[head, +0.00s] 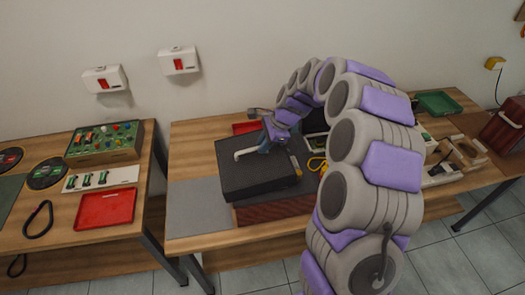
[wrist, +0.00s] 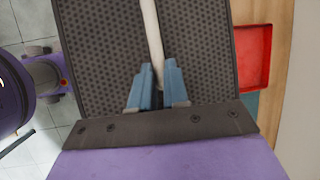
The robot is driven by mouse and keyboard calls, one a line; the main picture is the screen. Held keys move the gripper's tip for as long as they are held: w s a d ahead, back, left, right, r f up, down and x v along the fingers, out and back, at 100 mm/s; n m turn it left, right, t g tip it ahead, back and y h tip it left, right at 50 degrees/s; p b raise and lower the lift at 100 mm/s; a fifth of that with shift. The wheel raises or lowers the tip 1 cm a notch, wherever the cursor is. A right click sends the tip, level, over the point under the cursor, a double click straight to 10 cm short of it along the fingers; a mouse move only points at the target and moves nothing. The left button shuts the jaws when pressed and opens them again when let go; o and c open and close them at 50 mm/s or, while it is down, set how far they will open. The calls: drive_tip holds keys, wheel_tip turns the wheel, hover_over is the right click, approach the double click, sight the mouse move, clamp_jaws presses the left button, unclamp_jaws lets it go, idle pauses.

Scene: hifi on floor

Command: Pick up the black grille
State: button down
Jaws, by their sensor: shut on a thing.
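The black grille (head: 250,178) is a dark flat panel over a reddish-brown ribbed box (head: 275,212) on the middle table. In the wrist view its perforated face (wrist: 215,50) fills the middle, with a pale bar (wrist: 152,40) running across it. My gripper (head: 272,146) is above the grille's far right part in the head view. In the wrist view its blue fingers (wrist: 158,88) are shut on the pale bar, one on each side. I cannot tell whether the grille touches the box beneath it.
A grey mat (head: 198,208) lies left of the grille. A red tray (head: 246,127) is behind it and yellow-handled tool (head: 317,164) to its right. A left table holds another red tray (head: 105,208) and a green circuit board (head: 103,143). A gap separates the tables.

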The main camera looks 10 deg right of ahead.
wheel_tip(320, 180, up, 13)
drive_tip(key=p, duration=0.5)
drive_tip(key=shift+d+f, duration=0.1)
drive_tip(key=shift+m+g+y, duration=0.3)
drive_tip(key=shift+y, duration=0.4)
drive_tip(key=d+f+b, duration=0.1)
drive_tip(key=d+f, duration=0.1)
drive_tip(key=f, duration=0.1)
drive_tip(key=d+f+b, duration=0.1)
drive_tip(key=f+b, duration=0.1)
drive_tip(key=d+f+b, duration=0.1)
drive_tip(key=d+f, duration=0.1)
drive_tip(key=f, duration=0.1)
drive_tip(key=shift+w+d+f, duration=0.25)
drive_tip(key=shift+d+f, duration=0.05)
drive_tip(key=shift+f, duration=0.05)
drive_tip(key=shift+d+r, duration=0.1)
drive_tip(key=shift+s+p, duration=0.1)
drive_tip(key=shift+p, duration=0.35)
